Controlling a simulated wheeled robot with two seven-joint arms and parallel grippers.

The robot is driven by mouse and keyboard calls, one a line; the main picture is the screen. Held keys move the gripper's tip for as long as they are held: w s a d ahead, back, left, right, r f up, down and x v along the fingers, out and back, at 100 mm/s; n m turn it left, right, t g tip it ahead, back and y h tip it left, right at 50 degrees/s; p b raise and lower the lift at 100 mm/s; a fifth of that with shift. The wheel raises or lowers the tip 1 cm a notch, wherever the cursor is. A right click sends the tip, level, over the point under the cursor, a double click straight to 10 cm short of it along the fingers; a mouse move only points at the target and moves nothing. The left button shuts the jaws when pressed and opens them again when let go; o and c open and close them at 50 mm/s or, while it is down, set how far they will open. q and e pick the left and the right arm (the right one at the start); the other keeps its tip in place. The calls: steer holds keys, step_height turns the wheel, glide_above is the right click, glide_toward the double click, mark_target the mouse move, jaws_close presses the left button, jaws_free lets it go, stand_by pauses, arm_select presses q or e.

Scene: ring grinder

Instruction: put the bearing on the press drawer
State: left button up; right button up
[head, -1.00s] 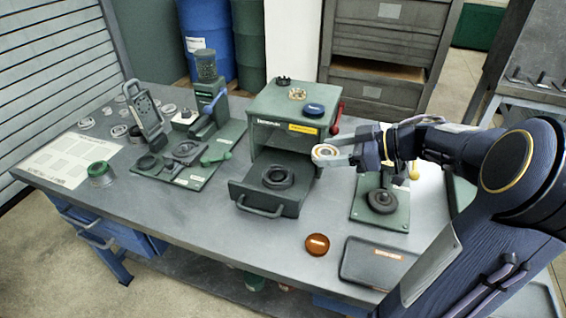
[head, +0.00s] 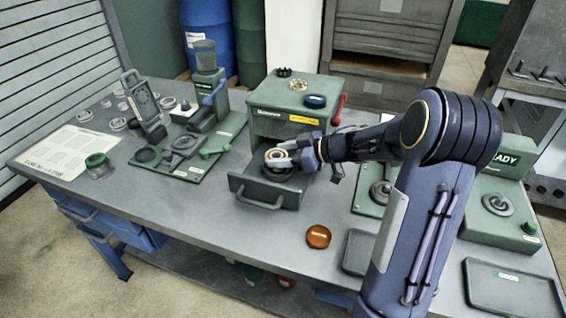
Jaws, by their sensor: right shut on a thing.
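The bearing (head: 276,155) is a small ring with a tan centre, held between the fingertips of my right gripper (head: 283,156). My right gripper is shut on it, above the open press drawer (head: 248,188). The drawer juts out from the front of the green press (head: 296,118) and has a bar handle. A dark round seat (head: 280,174) in the drawer shows partly under the bearing and fingers. I cannot tell whether the bearing touches the seat; it appears a little above it. My left gripper is not in view.
An orange-brown puck (head: 318,236) lies on the grey bench right of the drawer. A dark tray (head: 360,250) is partly behind my arm. A green fixture (head: 190,150) stands to the left. A red lever (head: 337,108) is on the press's right side.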

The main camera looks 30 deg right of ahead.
step_height(320, 180, down, 2)
steer(key=shift+f, duration=0.25)
steer(key=o, duration=1.1)
steer(key=v, duration=1.2)
steer(key=shift+s+r+p, duration=0.1)
steer(key=shift+s+p, duration=0.05)
steer(key=shift+p, duration=0.15)
